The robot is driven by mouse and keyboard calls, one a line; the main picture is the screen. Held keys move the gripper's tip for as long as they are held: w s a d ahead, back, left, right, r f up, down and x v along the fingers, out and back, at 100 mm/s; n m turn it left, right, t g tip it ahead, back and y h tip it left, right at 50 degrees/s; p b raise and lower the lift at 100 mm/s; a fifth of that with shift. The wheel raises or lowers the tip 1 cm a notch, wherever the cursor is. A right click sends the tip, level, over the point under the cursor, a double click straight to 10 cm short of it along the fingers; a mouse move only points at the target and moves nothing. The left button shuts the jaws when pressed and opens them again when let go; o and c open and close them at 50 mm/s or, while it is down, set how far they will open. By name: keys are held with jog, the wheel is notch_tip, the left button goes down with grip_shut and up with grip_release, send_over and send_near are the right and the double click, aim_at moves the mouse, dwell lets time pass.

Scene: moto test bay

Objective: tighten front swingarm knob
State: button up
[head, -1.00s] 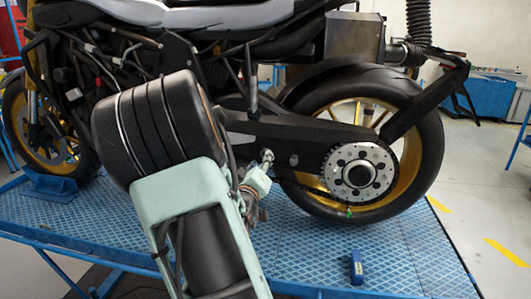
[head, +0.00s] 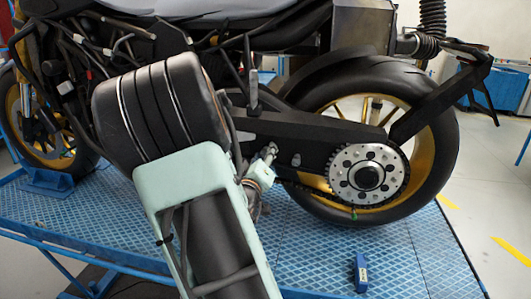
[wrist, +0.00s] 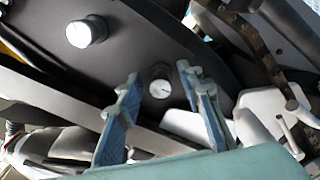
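My gripper (wrist: 158,76) is open, its two blue fingers apart with nothing held between them. In the wrist view, a round knob with a pale face (wrist: 160,89) on the dark swingarm (wrist: 125,62) shows in the gap between the fingertips. I cannot tell whether the fingers reach around it. A second pale knob (wrist: 87,32) stands further up and left on the swingarm. In the head view, my gripper (head: 266,160) is at the side of the black swingarm (head: 300,138), left of a visible knob (head: 296,160). The knob at my fingers is not clear there.
The rear wheel (head: 440,160) and sprocket (head: 341,183) stand right of my gripper. A chain (wrist: 272,55) runs at the right in the wrist view. A small blue object (head: 361,273) lies on the blue lift platform (head: 315,255), which is otherwise clear at front right.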

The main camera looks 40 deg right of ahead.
dwell(0.3)
grip_shut()
